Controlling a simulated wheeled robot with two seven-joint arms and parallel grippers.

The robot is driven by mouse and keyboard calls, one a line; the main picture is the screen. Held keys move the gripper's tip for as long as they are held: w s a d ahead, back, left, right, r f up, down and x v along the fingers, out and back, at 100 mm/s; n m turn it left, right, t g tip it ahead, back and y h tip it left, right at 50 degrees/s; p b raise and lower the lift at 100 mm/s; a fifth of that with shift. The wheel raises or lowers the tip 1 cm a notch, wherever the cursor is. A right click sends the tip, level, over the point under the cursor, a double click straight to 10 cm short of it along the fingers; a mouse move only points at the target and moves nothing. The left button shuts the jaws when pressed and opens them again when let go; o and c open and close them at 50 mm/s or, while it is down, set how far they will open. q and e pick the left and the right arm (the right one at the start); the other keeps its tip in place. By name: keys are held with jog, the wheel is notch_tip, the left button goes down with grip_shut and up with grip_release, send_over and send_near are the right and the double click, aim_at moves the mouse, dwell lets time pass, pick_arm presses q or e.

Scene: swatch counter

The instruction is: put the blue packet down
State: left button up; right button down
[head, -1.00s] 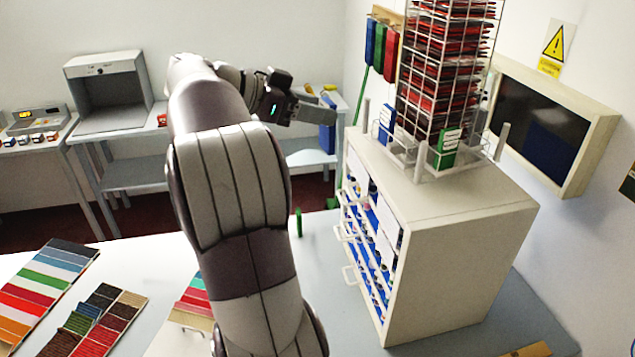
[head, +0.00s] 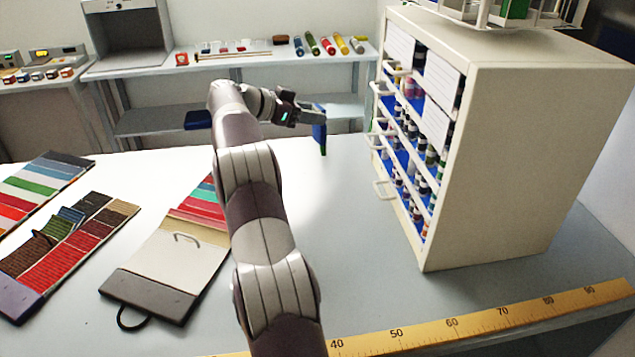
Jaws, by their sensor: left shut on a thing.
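The blue packet (head: 319,138) hangs upright from the fingers of my left gripper (head: 313,117), in the middle of the head view. It is seen nearly edge-on, with a narrow green strip along it. My left gripper is shut on its upper part, and the fingers partly hide it. The packet's lower end shows against the far part of the white counter (head: 345,215). I cannot tell whether it touches the counter. My right gripper is not in view.
A cream drawer cabinet (head: 530,150) with small bottles stands to the right, its handles sticking out toward the packet. Swatch boards (head: 165,270) lie at the left. A yellow ruler (head: 480,323) runs along the front. Counter between arm and cabinet is clear.

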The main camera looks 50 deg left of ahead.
pick_arm(q)
notch_tip(320, 180, down, 9)
jog(key=shift+a+f+b, duration=0.1)
jog(key=shift+f+b, duration=0.1)
jog(key=shift+b, duration=0.65)
jog(key=o, duration=1)
jog(key=shift+f, duration=0.1)
jog(key=shift+s+r, duration=0.2)
jog(key=v, duration=1.1)
jog(key=shift+s+r, duration=0.15)
jog(key=shift+s, duration=0.15)
